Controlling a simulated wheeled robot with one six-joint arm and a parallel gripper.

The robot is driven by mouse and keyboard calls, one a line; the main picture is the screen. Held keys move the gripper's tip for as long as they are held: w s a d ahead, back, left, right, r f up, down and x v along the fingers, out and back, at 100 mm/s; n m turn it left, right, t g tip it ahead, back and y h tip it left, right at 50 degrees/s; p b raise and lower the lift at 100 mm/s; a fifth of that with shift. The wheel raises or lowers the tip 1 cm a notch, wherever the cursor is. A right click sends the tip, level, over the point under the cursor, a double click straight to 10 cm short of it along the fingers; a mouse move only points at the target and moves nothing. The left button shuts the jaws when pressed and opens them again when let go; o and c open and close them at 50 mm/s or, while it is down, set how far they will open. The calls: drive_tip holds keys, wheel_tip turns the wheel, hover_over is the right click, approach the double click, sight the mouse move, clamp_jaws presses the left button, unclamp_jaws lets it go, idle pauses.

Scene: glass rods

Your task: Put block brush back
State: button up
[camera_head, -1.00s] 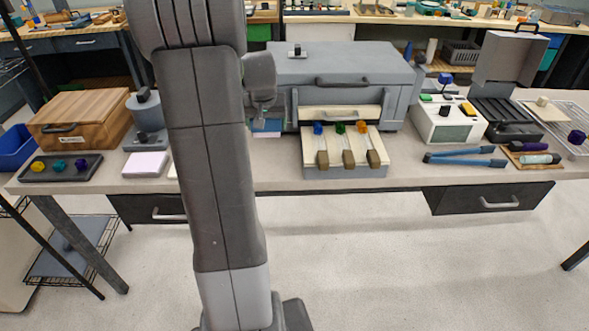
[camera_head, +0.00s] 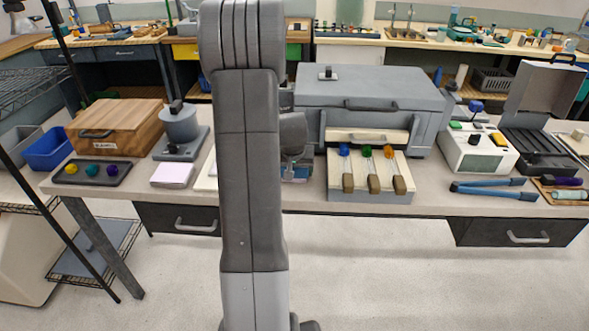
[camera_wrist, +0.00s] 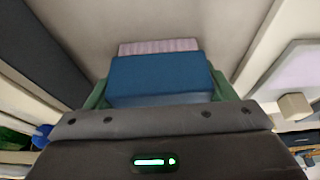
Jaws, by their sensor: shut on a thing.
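The block brush has a blue block (camera_wrist: 158,78) with a pale pink ridged strip (camera_wrist: 160,46) along its far edge in the wrist view. My gripper (camera_wrist: 158,88) is shut on it, with green fingers at its left and right sides. In the head view my gripper (camera_head: 297,152) is partly hidden behind my arm, low in front of the large grey case. A small bit of the blue block (camera_head: 301,173) shows below it, close above the bench. I cannot tell whether it touches the bench.
The beige rack (camera_head: 397,192) with several coloured-knob rods stands just right of my gripper. The grey case (camera_head: 345,88) is behind it. A white pad (camera_head: 172,174) and a dark tray (camera_head: 125,177) lie at left. My arm hides part of the bench.

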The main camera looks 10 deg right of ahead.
drive_tip(key=shift+f, duration=0.2)
drive_tip(key=o, duration=0.9)
drive_tip(key=shift+r, duration=0.1)
drive_tip(key=shift+r, duration=0.5)
drive_tip(key=v, duration=1.1)
drive_tip(key=shift+s+a+r, duration=0.1)
drive_tip(key=shift+s+r, duration=0.05)
drive_tip(key=shift+r, duration=0.1)
